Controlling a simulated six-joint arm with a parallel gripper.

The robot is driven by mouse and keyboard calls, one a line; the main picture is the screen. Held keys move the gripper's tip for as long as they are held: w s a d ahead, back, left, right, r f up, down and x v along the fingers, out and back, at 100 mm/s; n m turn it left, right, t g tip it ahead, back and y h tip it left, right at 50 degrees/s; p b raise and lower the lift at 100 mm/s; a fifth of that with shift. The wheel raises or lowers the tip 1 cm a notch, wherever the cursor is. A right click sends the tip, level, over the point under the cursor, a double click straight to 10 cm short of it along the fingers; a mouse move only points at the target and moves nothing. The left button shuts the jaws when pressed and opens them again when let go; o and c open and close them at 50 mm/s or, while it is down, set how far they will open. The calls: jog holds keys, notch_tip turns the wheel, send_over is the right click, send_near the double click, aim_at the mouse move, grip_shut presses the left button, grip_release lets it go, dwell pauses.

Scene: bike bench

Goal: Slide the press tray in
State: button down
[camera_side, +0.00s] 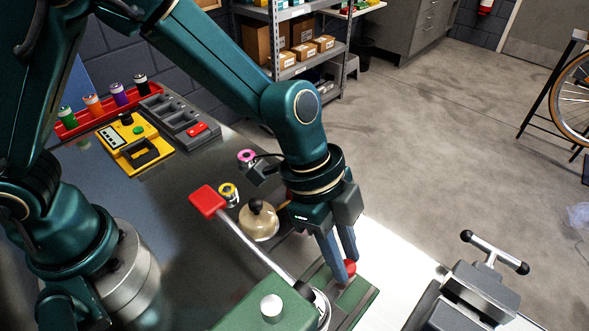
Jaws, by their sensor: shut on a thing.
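The green press (270,305) stands at the lower middle, cut off by the bottom edge. Its lever slants up and left to a red grip (208,201). A flat green press tray (362,293) shows at the press's right side. A red knob (351,267) sits at the tray's far end. My gripper (345,274) points down with its blue-grey fingers shut on the red knob. The fingers hide part of the knob, and the press body hides the tray's near part.
A round tan pot with a dark knob (258,221) and yellow (228,191) and pink (247,157) rings stand left of my gripper. A grey vise (470,295) is at lower right. A yellow tester (133,143), grey tray (180,122) and red rack (75,125) lie farther left.

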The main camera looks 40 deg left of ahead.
jog(key=shift+d+r, duration=0.1)
jog(key=c, duration=0.6)
grip_release()
jog(key=shift+c, duration=0.2)
jog(key=shift+v, duration=2.55)
